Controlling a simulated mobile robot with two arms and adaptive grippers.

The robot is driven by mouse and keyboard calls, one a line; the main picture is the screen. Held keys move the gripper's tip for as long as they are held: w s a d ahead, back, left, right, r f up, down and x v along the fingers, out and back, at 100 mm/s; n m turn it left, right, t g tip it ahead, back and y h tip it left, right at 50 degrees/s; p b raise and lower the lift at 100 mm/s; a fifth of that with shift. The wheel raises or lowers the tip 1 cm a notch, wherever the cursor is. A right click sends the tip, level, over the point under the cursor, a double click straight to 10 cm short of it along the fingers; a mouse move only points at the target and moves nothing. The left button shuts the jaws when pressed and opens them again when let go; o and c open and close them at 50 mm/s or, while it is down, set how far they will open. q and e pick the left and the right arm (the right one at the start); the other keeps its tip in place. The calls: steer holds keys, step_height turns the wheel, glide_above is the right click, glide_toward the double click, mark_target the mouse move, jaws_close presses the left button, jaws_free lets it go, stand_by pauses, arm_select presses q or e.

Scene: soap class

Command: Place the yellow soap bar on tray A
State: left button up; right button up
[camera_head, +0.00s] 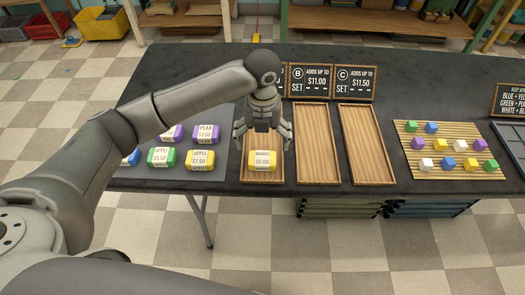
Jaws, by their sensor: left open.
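A yellow soap bar (262,161) with a white label lies on the leftmost wooden tray (249,179), near its front end. That tray's sign is mostly hidden behind my arm; the trays beside it are marked B and C. My left gripper (263,138) points down above the tray, just behind and over the bar. Its fingers are spread and hold nothing. A second yellow bar (201,160), labelled apple, lies on the table left of the tray. My right gripper is not in view.
A green bar (161,157), purple bars (206,134) and a partly hidden blue bar (131,158) lie at the left. Tray B (316,145) and tray C (366,145) are empty. A slatted mat (447,134) with several coloured cubes is at the right.

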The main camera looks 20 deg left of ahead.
arm_select(q)
steer(key=shift+r, duration=2.1)
